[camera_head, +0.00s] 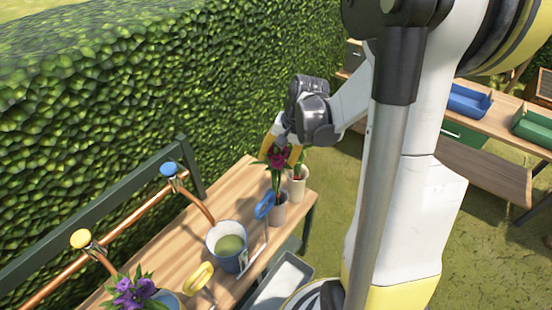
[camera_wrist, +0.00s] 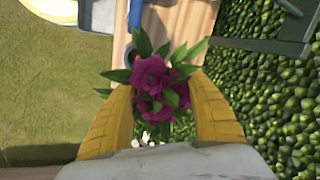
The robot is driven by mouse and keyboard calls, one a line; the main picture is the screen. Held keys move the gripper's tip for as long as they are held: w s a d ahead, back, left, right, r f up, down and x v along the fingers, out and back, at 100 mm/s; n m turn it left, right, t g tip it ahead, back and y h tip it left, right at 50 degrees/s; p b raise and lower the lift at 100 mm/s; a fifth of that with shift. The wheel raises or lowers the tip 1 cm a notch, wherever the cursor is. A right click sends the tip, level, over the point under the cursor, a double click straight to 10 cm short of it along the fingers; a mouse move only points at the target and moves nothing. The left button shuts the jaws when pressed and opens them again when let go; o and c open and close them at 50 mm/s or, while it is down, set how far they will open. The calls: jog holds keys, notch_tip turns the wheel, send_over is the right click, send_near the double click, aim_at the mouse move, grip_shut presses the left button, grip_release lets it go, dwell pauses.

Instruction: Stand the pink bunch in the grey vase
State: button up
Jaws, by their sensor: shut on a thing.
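The pink bunch (camera_head: 278,160), deep magenta flowers with green leaves, is upright at the far end of the wooden bench. My gripper (camera_head: 281,145) is shut on it from above. In the wrist view the bunch (camera_wrist: 158,84) sits between the yellow fingers (camera_wrist: 163,108). A small greyish vase (camera_head: 278,212) stands directly below, and the green stems run down to its mouth; I cannot tell how deep they reach. A similar pale vase (camera_head: 297,189) with some greenery stands just behind it. A dark vase mouth (camera_wrist: 131,52) shows beside the leaves in the wrist view.
Purple flowers (camera_head: 134,292) stand at the near end. A copper pipe (camera_head: 130,220) with taps and a hedge (camera_head: 150,110) border the left side.

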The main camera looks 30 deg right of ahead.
jog(key=shift+f, duration=0.35)
jog(key=o, duration=1.5)
jog(key=shift+c, duration=0.2)
jog(key=shift+r, duration=0.1)
jog(key=v, duration=1.1)
jog(key=shift+r, duration=0.4)
jog(key=shift+d, duration=0.1)
